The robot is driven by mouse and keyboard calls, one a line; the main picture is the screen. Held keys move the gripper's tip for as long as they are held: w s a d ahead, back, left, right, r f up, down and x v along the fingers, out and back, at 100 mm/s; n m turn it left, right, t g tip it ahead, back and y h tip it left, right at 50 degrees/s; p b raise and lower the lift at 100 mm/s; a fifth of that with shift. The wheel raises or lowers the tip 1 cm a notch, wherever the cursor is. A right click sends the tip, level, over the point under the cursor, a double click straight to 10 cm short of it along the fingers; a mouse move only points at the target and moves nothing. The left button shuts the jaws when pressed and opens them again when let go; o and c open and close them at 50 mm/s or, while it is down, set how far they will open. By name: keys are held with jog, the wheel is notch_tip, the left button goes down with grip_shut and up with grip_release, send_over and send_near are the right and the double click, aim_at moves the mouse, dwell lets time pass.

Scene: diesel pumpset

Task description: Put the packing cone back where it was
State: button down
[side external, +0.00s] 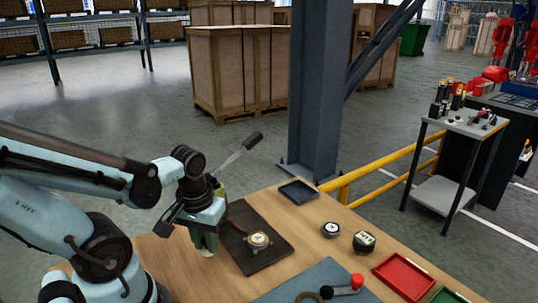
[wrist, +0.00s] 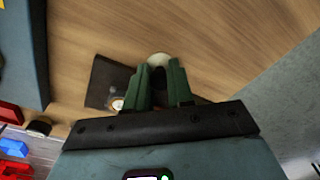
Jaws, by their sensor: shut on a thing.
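My gripper (side external: 204,238) has green fingers and is at the left of the wooden table, beside the left edge of a dark board. It is shut on a pale, rounded piece, the packing cone (side external: 207,252), whose end shows below the fingertips. In the wrist view, the pale cone (wrist: 159,58) shows just beyond the fingertips of my gripper (wrist: 160,75); the rest is hidden between the fingers. The dark board (side external: 270,252) carries a round, pale-topped metal part (side external: 258,240); this part also shows in the wrist view (wrist: 118,104).
A small dark tray (side external: 298,192) lies at the back of the table. Two round dark pieces (side external: 331,230) (side external: 364,242), a red tray (side external: 405,276) and a blue mat (side external: 318,280) with a red-ended tool (side external: 345,288) lie to the right. Bare wood lies between.

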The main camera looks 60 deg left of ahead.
aim_at(205, 245)
jog(key=shift+f, duration=1.85)
jog(key=shift+f, duration=0.1)
jog(key=c, duration=1)
grip_release()
jog(key=shift+r, duration=6)
jog(key=w+d+m+t, duration=0.2)
jog(key=w, duration=0.1)
jog(key=w+d+m+t, duration=0.2)
jog(key=w+m, duration=0.1)
jog(key=w, duration=0.1)
jog(key=w+d+r+m+t, duration=0.1)
jog(key=w+d+m+t, duration=0.1)
jog(key=w+m, duration=0.1)
jog(key=shift+w+d+h, duration=0.15)
jog(key=shift+w+h, duration=0.15)
jog(key=shift+w, duration=0.05)
